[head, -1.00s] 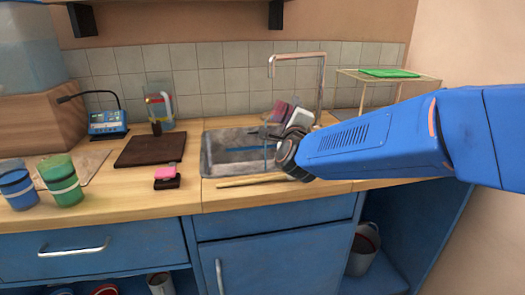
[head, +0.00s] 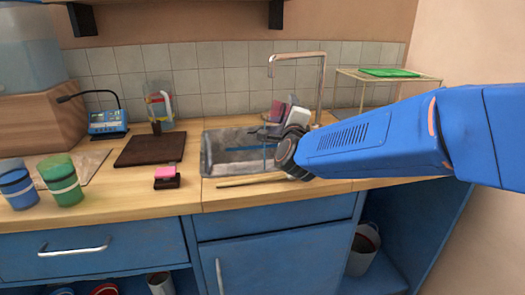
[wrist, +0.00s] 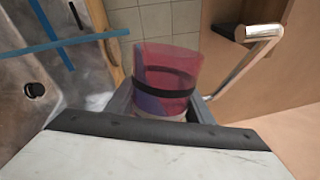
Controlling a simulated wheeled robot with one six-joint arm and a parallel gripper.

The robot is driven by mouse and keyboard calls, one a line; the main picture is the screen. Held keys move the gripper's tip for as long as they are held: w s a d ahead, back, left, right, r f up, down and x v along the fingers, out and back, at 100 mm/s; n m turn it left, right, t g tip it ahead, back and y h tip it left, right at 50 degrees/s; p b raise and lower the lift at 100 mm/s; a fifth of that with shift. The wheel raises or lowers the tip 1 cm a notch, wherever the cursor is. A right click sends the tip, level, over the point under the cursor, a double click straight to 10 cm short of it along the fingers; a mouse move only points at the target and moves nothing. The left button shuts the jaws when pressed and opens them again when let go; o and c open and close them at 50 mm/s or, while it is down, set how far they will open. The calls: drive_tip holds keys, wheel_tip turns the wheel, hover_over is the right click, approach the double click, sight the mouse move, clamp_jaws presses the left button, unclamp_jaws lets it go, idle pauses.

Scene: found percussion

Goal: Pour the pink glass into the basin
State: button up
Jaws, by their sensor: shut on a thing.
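The pink glass (wrist: 168,72), see-through with a dark band, is held between the jaws of my gripper (wrist: 160,106). A bluish-purple patch shows through its lower left side; I cannot tell what it is. In the head view the glass (head: 277,112) is small and partly hidden by my gripper (head: 284,132), above the back right of the basin. The grey basin (head: 209,158) is sunk in the counter, and its right end is hidden by my arm. Its inside with a dark drain hole (wrist: 34,90) shows at left in the wrist view.
A tall tap (head: 322,85) stands behind my gripper. Blue bars (wrist: 50,47) cross the basin. A wooden stick (head: 250,180) lies along its front edge. A pink sponge (head: 166,173), dark board (head: 150,149), and blue and green cups (head: 64,182) stand left.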

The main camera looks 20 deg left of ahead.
drive_tip(key=shift+s+a+f+n, duration=0.2)
drive_tip(key=shift+a+n, duration=0.25)
drive_tip(key=shift+n, duration=0.25)
drive_tip(key=shift+s+a+r+n+y, duration=0.15)
drive_tip(key=shift+r+n, duration=0.1)
drive_tip(key=shift+n, duration=0.25)
drive_tip(key=shift+w+a+r+n+y, duration=0.15)
drive_tip(key=shift+r+n, duration=0.1)
drive_tip(key=shift+n, duration=0.25)
idle(0.6)
drive_tip(key=shift+s, duration=0.1)
drive_tip(key=w+d+f+m+h+b, duration=0.1)
drive_tip(key=d+m, duration=0.2)
drive_tip(key=m, duration=0.6)
drive_tip(key=w+d+f+m+g+h+b, duration=0.1)
drive_tip(key=d+f+m, duration=0.1)
drive_tip(key=m, duration=0.8)
drive_tip(key=shift+d+f+h, duration=0.3)
drive_tip(key=shift+d, duration=0.1)
drive_tip(key=shift+w, duration=0.1)
